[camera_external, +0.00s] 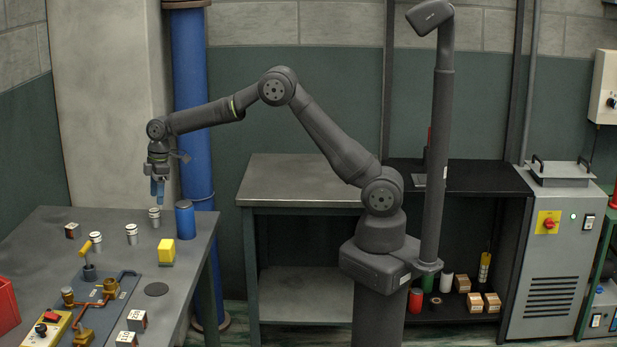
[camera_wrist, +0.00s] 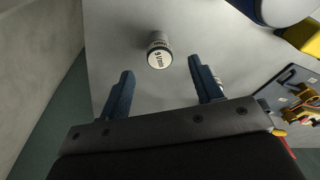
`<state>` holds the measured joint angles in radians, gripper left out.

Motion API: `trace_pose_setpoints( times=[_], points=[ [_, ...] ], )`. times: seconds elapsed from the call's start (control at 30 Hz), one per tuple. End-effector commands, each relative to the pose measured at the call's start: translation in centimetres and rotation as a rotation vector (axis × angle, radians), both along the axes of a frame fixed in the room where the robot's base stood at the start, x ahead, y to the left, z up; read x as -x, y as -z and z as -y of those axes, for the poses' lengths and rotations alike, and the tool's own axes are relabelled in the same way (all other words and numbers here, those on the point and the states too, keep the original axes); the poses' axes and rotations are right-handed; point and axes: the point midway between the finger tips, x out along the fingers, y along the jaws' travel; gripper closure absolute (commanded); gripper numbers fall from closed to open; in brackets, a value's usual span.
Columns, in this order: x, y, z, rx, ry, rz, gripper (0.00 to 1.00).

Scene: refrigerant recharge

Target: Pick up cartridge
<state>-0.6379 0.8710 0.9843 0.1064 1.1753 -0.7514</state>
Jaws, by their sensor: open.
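Three small grey-and-white cylinders stand on the left table; which is the cartridge is not marked clearly. The one farthest back (camera_external: 154,216) stands near the table's far edge, below my gripper (camera_external: 157,190). In the wrist view this cylinder (camera_wrist: 159,50) shows a white, lettered end and lies just beyond the gap between my fingertips (camera_wrist: 160,66). My gripper is open and empty, fingers pointing down, apart from the cylinder. The other two are a middle one (camera_external: 131,233) and a left one (camera_external: 96,241).
A blue canister (camera_external: 185,219) stands close right of the cylinder, with a yellow block (camera_external: 167,252) in front. A blue-grey plate (camera_external: 62,290) with copper fittings (camera_external: 97,300) lies nearer. A blue column (camera_external: 192,110) rises behind. A red bin (camera_external: 7,305) is at the left.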

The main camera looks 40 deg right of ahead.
Motion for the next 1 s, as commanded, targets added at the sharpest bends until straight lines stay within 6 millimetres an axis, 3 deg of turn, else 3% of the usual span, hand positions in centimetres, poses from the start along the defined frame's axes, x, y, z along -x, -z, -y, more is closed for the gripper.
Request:
trace_pose_setpoints(
  times=[0.1, 0.43, 0.7, 0.93, 1.0],
  points=[
    [0.0, 1.8, -0.2, 0.001, 0.0, -0.001, 0.41],
    [-0.2, 3.9, -0.7, 0.001, 0.001, -0.001, 0.41],
    [-0.5, 7.5, -1.6, -0.001, 0.001, 0.0, 0.41],
    [-0.6, 7.6, -1.6, -0.003, 0.0, 0.002, 0.41],
    [-0.6, 7.6, -1.6, -0.003, 0.0, 0.002, 0.55]
  ],
)
